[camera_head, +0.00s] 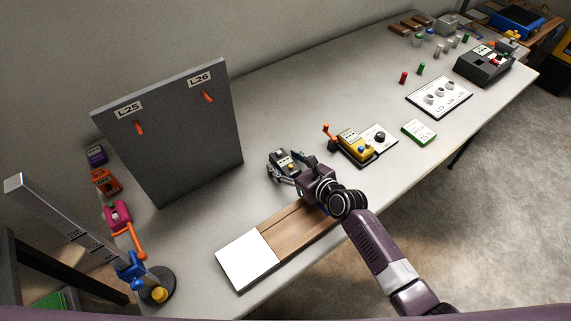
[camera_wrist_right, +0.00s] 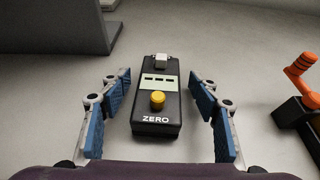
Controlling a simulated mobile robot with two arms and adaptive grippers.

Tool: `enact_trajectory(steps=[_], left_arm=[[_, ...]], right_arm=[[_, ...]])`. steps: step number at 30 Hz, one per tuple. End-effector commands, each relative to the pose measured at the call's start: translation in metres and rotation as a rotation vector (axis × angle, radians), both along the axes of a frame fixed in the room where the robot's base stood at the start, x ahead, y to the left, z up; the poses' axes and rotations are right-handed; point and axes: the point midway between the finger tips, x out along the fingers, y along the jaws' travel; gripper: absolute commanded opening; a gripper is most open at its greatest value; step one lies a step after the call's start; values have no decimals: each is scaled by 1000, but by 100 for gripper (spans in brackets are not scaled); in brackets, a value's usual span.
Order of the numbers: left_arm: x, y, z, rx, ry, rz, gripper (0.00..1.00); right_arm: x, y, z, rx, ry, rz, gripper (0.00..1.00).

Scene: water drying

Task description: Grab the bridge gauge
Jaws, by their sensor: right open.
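The likely bridge gauge is a small black device with a yellow button, a light display strip and the word ZERO (camera_wrist_right: 156,118). It lies on the grey table, and in the head view it (camera_head: 284,158) sits right of the upright grey board. My right gripper (camera_head: 287,169) is open around it. In the right wrist view the blue-padded fingers (camera_wrist_right: 158,95) stand on both sides of the gauge, with a gap on each side. The gauge is not held. My left gripper is not in view.
A yellow device with an orange lever (camera_head: 352,146) stands right of my gripper. The upright grey board (camera_head: 175,140) with orange hooks is to the left. A wooden board (camera_head: 290,228) with a white square (camera_head: 247,260) lies at the table's front edge. Table behind the gauge is clear.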

Motion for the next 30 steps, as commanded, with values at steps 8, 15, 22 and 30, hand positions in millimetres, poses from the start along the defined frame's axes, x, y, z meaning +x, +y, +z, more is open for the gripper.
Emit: enact_trajectory(steps=[8, 15, 22, 30], left_arm=[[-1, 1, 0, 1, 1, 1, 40], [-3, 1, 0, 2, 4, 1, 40], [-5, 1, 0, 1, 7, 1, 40], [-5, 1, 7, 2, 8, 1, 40]], right_arm=[[0, 0, 0, 0, 0, 0, 32], [0, 0, 0, -1, -1, 0, 6], [0, 0, 2, 0, -2, -1, 5], [1, 1, 22, 4, -6, -1, 4]])
